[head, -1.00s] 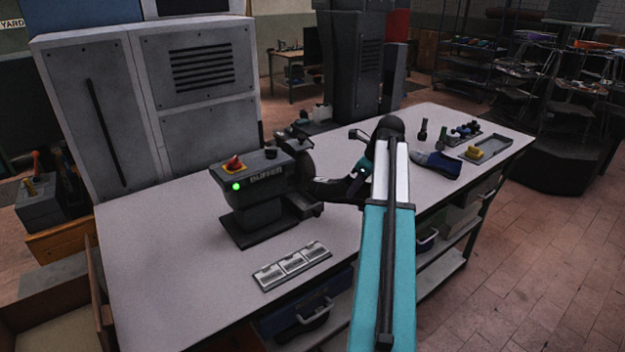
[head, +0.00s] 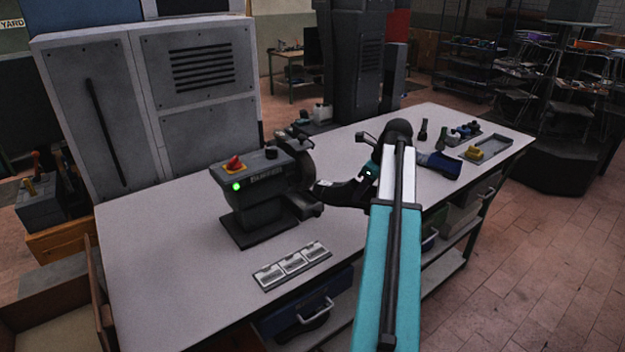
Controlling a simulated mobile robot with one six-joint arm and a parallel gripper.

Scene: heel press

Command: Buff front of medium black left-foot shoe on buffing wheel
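The black shoe (head: 345,193) is held at the right side of the grey buffer (head: 262,185), its toe pointing left toward the machine. The dark buffing wheel (head: 305,163) is on the buffer's right end. The shoe's front end is close to the wheel; I cannot tell whether they touch. My gripper (head: 368,172) is at the rear part of the shoe and appears shut on it; the fingers are small and partly hidden by my arm. The shoe's size and foot side cannot be read here.
A green lamp (head: 236,187) is lit on the buffer, below a red knob (head: 234,162). A blue shoe (head: 439,164) and a grey tray (head: 489,147) stand on the workbench (head: 160,235) to the right.

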